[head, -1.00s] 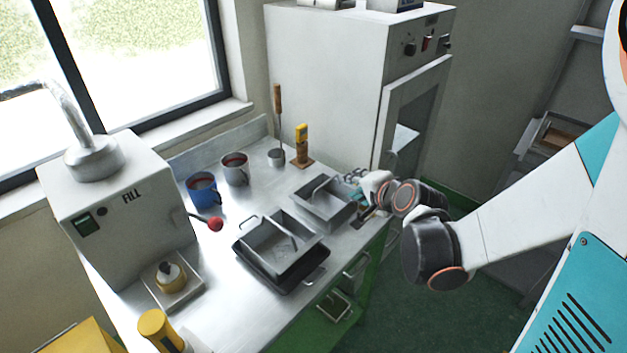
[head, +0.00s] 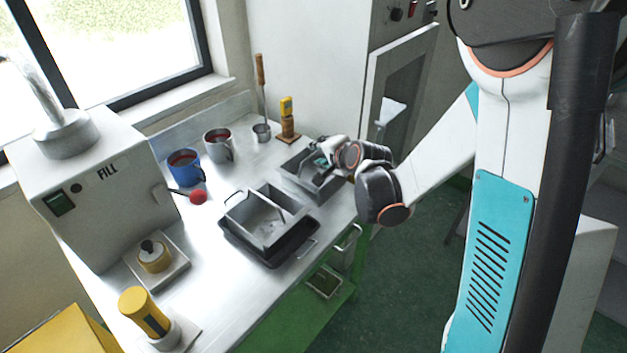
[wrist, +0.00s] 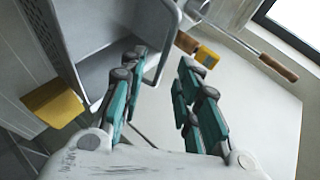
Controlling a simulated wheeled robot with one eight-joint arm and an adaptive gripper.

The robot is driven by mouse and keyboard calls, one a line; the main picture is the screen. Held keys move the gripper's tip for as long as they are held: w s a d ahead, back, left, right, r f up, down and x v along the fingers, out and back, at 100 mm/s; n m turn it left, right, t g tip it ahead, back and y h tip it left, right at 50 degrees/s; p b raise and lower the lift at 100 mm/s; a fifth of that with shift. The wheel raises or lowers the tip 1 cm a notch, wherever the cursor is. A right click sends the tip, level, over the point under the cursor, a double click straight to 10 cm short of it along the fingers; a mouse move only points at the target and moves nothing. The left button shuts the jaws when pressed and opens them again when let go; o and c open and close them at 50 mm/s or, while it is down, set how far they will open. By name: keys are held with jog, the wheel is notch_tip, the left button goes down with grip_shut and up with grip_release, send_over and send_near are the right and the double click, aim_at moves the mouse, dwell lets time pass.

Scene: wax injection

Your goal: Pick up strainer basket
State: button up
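Two grey metal basins with wire handles stand on the bench; I cannot tell for sure which is the strainer basket. The near basin (head: 262,222) sits in a black tray (head: 262,253). In the wrist view, a grey basket (wrist: 93,45) fills the upper left, its wire handle (wrist: 166,55) reaching toward the gap between my fingertips (wrist: 162,75). The fingers are apart and do not visibly grip the handle.
A blue mug (head: 184,168), a grey mug (head: 217,146), a ladle (head: 261,95) and a yellow-handled tool (head: 287,110) stand behind the basins. A filling machine (head: 95,195) is at left.

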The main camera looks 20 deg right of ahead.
jog(key=shift+x, duration=0.9)
grip_shut()
